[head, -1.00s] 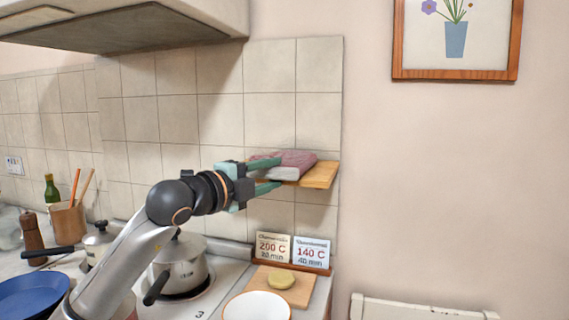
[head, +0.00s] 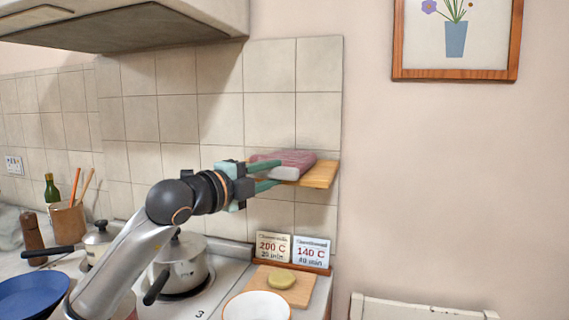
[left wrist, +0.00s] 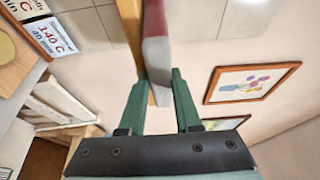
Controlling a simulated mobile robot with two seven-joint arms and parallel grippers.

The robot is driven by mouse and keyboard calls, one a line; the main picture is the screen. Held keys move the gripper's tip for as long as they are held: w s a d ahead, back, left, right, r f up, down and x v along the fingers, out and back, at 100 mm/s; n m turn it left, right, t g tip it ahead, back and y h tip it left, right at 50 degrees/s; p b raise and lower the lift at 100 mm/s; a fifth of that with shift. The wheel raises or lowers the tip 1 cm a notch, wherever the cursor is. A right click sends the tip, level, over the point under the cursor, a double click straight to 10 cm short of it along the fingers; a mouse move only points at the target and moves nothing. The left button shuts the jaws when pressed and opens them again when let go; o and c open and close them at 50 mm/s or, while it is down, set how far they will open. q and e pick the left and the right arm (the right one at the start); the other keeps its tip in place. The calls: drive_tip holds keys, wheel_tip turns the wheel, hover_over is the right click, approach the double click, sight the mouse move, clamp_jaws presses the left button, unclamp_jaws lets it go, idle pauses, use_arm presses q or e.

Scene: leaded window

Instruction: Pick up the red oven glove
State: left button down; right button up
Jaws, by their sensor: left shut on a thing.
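The red oven glove (head: 297,157), dull red with a pale grey end, lies flat on a small wooden wall shelf (head: 322,174). My left gripper (head: 272,173) reaches it from the left, with one green finger above and one below the glove's near end. In the left wrist view the glove (left wrist: 155,22) shows edge-on, and its grey end (left wrist: 156,58) sits between the two fingers (left wrist: 160,85). The left gripper is shut on the glove. The glove still appears to rest on the shelf. My right gripper is not in view.
Below the shelf stand two cards (head: 273,246) marked 200 C and 140 C. A board (head: 302,292), a white bowl (head: 256,308) and a lidded pot (head: 182,268) are on the counter and hob. A framed picture (head: 457,75) hangs at right. The wall between is bare.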

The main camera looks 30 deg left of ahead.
use_arm(q)
drive_tip(key=shift+r, duration=0.1)
idle(0.6)
drive_tip(key=shift+r, duration=0.55)
drive_tip(key=s+a+r, duration=0.2)
drive_tip(key=s+r, duration=0.9)
drive_tip(key=s, duration=0.3)
drive_tip(key=shift+a+r, duration=0.25)
drive_tip(key=shift+r, duration=0.1)
drive_tip(key=shift+w, duration=0.1)
drive_tip(key=c, duration=1.2)
unclamp_jaws()
clamp_jaws()
